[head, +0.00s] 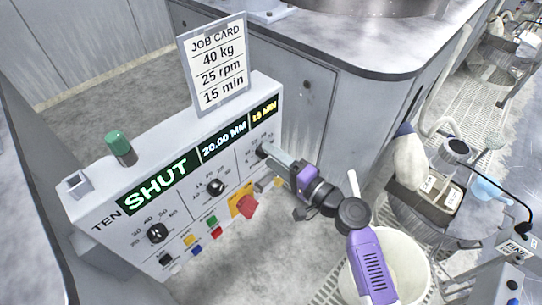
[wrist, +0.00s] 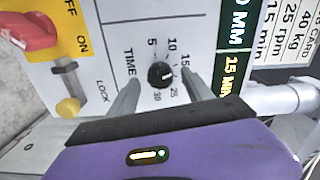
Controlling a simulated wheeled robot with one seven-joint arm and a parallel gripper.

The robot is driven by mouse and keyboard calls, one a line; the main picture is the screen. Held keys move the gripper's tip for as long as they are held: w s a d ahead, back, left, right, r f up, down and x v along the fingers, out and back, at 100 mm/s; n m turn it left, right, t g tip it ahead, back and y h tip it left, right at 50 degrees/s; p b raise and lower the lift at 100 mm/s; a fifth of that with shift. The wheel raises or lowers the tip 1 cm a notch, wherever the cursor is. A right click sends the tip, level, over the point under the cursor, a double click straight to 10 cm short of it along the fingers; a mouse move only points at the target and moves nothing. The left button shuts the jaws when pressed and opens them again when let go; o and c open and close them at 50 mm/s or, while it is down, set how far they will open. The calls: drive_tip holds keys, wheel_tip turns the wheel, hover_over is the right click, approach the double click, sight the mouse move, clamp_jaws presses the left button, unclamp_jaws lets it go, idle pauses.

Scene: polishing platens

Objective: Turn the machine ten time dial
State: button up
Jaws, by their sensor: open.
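The machine ten panel (head: 185,243) is a light grey box marked TEN, with displays reading SHUT, 20.00 MM and 15 MIN. Its time dial (wrist: 160,75) is a small black knob with a white mark, beside the word TIME, in a ring of numbers from 5 to 30. The mark points to the right in the wrist view; its exact setting is hard to read. The time dial also shows at the panel's right end in the head view (head: 262,151). My gripper (wrist: 161,78) is open, one finger on each side of the dial, with gaps visible. Some scale numbers are hidden.
A job card (head: 214,65) above the panel reads 40 kg, 25 rpm, 15 min. Two other dials (head: 157,233) (head: 215,187) sit to the left. A red switch (wrist: 28,30) on a yellow plate and a yellow-knobbed lock slider (wrist: 67,106) are close to my gripper.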

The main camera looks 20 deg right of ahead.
drive_tip(key=v, duration=0.7)
drive_tip(key=shift+b, duration=0.3)
drive_tip(key=s+d+n+h+p, duration=0.1)
drive_tip(key=s+d+n+h, duration=0.1)
drive_tip(key=s+d+h, duration=0.55)
drive_tip(key=s+a+r+n+p, duration=0.1)
drive_tip(key=s+a+r+n, duration=0.2)
drive_tip(key=s, duration=0.5)
drive_tip(key=s+a+r+n+g+p, duration=0.1)
drive_tip(key=s+a+r+n, duration=0.2)
drive_tip(key=s, duration=0.6)
drive_tip(key=s+a+r+n+g+y+p, duration=0.1)
drive_tip(key=s+a+r+n+p, duration=0.1)
drive_tip(key=s, duration=0.6)
drive_tip(key=a+r+n, duration=0.1)
drive_tip(key=a+n, duration=0.1)
drive_tip(key=a, duration=0.1)
drive_tip(key=shift+s+r, duration=0.35)
drive_tip(key=shift+r, duration=0.05)
